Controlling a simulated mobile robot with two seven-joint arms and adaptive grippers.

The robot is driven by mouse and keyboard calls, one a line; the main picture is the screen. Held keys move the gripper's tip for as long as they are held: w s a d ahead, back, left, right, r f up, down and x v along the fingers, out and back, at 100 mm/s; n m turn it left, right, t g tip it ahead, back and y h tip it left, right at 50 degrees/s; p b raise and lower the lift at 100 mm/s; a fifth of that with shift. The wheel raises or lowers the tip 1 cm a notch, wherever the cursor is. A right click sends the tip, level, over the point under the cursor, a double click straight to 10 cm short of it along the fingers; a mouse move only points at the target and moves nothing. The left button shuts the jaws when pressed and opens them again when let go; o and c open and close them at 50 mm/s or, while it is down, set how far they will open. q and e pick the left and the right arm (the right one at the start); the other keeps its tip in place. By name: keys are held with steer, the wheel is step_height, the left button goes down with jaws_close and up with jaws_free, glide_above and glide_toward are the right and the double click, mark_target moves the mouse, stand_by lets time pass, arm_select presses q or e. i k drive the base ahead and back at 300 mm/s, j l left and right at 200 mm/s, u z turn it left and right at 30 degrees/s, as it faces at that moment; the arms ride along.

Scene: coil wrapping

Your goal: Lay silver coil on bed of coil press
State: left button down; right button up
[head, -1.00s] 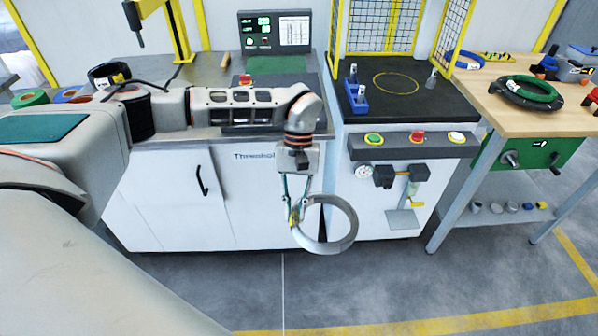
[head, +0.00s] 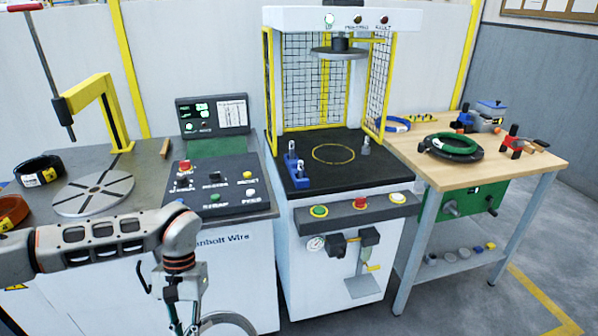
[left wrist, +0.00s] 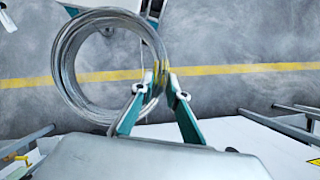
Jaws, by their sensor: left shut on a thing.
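The silver coil (left wrist: 68,62) hangs in my left gripper (left wrist: 160,85), whose two fingers are shut on one side of its ring. In the head view the coil (head: 228,318) shows only as its top arc at the bottom edge, and the left gripper (head: 186,325) is partly cut off there. The coil is in front of the white cabinets, below table height. The coil press bed (head: 290,158) is a black plate with a yellow circle (head: 333,153), to the right of and above the gripper. The circle is empty. My right gripper is in neither view.
The press has a raised round platen (head: 338,53), mesh side guards (head: 297,90) and a blue holder (head: 295,172) at the bed's left. A control panel (head: 215,180) stands left.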

mark_target(334, 153)
steer(key=i+l+u, duration=0.1)
steer(key=l+u, duration=0.4)
steer(key=l, duration=0.2)
steer(key=i+l+u, duration=0.2)
steer(key=l, duration=0.55)
steer(key=l+u, duration=0.15)
steer(key=l, duration=2.1)
steer(key=k, duration=0.05)
